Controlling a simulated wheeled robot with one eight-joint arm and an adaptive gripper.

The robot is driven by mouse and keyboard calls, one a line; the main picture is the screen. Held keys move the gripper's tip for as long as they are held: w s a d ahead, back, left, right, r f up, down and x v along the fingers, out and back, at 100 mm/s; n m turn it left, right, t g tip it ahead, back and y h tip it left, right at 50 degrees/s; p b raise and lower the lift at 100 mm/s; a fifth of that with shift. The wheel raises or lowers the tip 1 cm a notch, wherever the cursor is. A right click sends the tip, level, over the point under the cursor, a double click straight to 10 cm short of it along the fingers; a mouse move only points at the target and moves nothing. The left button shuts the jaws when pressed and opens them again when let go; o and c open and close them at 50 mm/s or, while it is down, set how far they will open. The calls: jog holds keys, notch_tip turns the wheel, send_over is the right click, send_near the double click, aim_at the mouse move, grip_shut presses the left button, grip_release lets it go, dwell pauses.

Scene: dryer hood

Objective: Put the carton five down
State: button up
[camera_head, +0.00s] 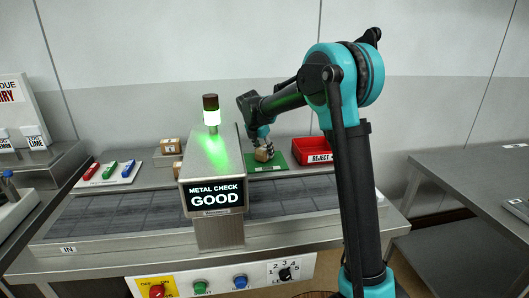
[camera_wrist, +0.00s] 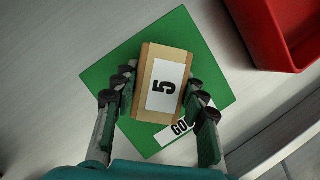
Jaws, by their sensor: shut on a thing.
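The carton five (camera_wrist: 149,66) is a small tan box with a white label reading "5" on top. It sits between the fingers of my gripper (camera_wrist: 162,102), which is shut on it. The green mat (camera_wrist: 116,73), marked with a "GOOD" label partly covered by the carton and a finger, lies below. In the head view the carton (camera_head: 262,155) is in my gripper (camera_head: 264,146), over or on the green mat (camera_head: 284,163). I cannot tell whether the carton touches the mat.
A red reject bin (camera_head: 315,150) stands right of the mat. The metal check box (camera_head: 211,170) shows GOOD with a green lamp (camera_head: 211,117). Other cartons (camera_head: 170,147) stand left of it. A tray (camera_head: 109,174) holds red, green and blue bars.

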jog(key=shift+f, duration=0.25)
jog(key=o, duration=1.3)
jog(key=shift+o, duration=0.2)
jog(key=v, duration=1.2)
